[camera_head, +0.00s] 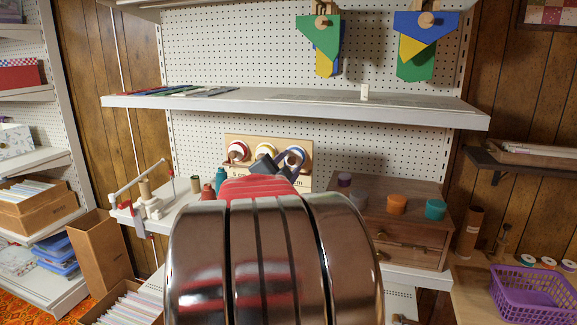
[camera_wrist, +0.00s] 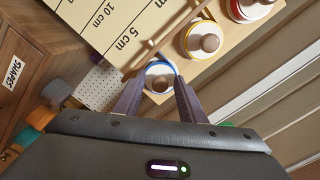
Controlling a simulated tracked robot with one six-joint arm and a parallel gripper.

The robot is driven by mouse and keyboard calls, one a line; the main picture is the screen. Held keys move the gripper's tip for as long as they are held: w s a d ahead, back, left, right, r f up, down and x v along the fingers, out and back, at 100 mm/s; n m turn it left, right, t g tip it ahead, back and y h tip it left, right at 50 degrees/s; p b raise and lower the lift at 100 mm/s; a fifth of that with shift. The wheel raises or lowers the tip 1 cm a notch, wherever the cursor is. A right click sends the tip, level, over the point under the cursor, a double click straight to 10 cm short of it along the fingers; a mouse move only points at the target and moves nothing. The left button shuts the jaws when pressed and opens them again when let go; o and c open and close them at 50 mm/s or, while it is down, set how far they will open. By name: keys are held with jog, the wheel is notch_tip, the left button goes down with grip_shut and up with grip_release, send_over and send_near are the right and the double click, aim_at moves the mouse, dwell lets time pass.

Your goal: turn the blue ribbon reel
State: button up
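The blue ribbon reel (camera_head: 297,156) is the right one of three reels on a pale wooden board (camera_head: 230,140) against the pegboard. It has a round light knob at its centre. In the wrist view the blue reel (camera_wrist: 160,77) sits between the two finger ends. My gripper (camera_head: 284,162) is in front of the reel and partly covers it. The wrist view shows the fingers of my gripper (camera_wrist: 162,84) open, one on each side of the reel's knob. I cannot tell whether they touch it.
The yellow reel (camera_wrist: 203,40) and red reel (camera_wrist: 246,8) are close beside the blue one. A wooden drawer box (camera_head: 405,235) with coloured tubs stands to the right. A white shelf (camera_head: 300,105) overhangs the reels. Spools and a white device (camera_head: 150,205) are on the left.

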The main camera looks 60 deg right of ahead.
jog(key=shift+s+a, duration=0.1)
jog(key=shift+a, duration=0.65)
jog(key=s+a, duration=0.2)
jog(key=a, duration=1)
